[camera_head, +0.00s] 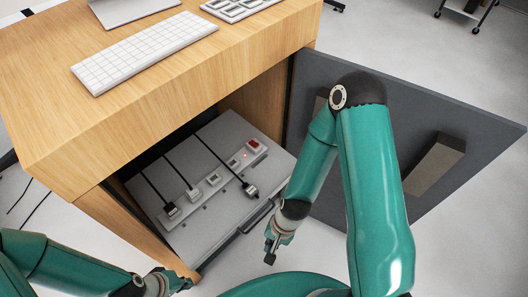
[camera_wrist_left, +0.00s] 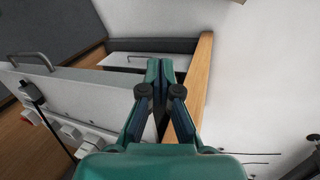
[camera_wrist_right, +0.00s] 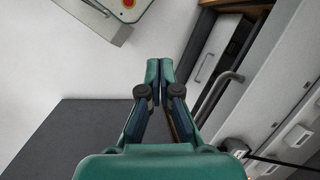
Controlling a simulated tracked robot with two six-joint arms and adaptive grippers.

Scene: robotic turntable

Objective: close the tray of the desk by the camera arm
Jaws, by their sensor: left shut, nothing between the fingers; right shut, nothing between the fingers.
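The grey tray (camera_head: 225,215) is pulled partly out of the opening in the wooden desk (camera_head: 140,115). It carries a white power strip with black plugs, and its front has a dark bar handle (camera_head: 258,217). The handle also shows in the right wrist view (camera_wrist_right: 217,95), just right of the fingertips. My right gripper (camera_head: 270,258) is shut and empty in front of the tray, below the handle and apart from it. My left gripper (camera_head: 184,283) is shut and empty near the desk's lower front corner; the tray (camera_wrist_left: 90,75) lies left of its fingers in the left wrist view.
A dark grey door (camera_head: 475,125) stands wide open right of the opening, partly behind my right arm. A white keyboard (camera_head: 145,50) lies on the desktop. Wooden edge (camera_wrist_left: 202,80) of the cabinet is close to my left gripper. The floor in front is bare.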

